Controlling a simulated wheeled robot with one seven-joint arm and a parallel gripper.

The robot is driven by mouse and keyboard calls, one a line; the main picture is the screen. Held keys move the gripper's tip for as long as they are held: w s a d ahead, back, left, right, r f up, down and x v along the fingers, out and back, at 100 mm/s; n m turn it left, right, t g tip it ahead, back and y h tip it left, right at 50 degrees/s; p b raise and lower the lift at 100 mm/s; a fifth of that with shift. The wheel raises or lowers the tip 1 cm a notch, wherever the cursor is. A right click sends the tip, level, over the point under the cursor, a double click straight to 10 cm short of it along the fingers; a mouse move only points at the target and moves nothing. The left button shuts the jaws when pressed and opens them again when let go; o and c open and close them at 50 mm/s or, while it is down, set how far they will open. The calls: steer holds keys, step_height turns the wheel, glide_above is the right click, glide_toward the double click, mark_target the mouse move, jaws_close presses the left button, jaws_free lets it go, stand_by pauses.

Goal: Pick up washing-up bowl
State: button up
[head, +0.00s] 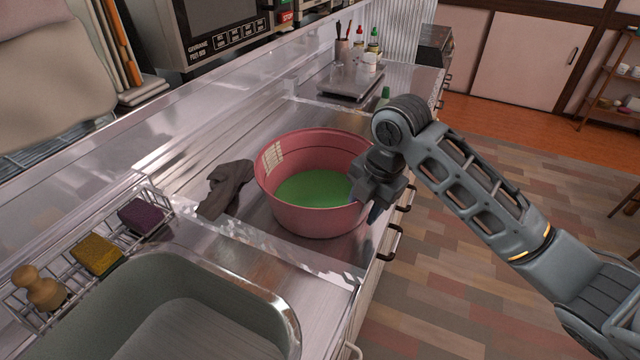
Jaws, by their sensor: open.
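A round pink washing-up bowl (305,217) stands upright on the metal counter right of the sink. Its inside bottom shows green, and a pale label is on its inner left wall. My gripper (372,205) is at the bowl's right side, pointing down by the rim. It is open, with one dark fingertip showing outside the bowl wall. The other finger is mostly hidden, and I cannot tell whether the jaws straddle the rim or touch it.
A dark grey cloth (226,187) lies just left of the bowl. The sink (190,310) is at the front left, beside a wire rack holding a yellow sponge (97,254), a purple sponge (141,215) and a wooden-handled brush (40,288). A green-capped bottle (384,97) stands behind the bowl.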

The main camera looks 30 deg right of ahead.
jaws_close()
steer(key=shift+r, duration=0.15)
stand_by(0.5)
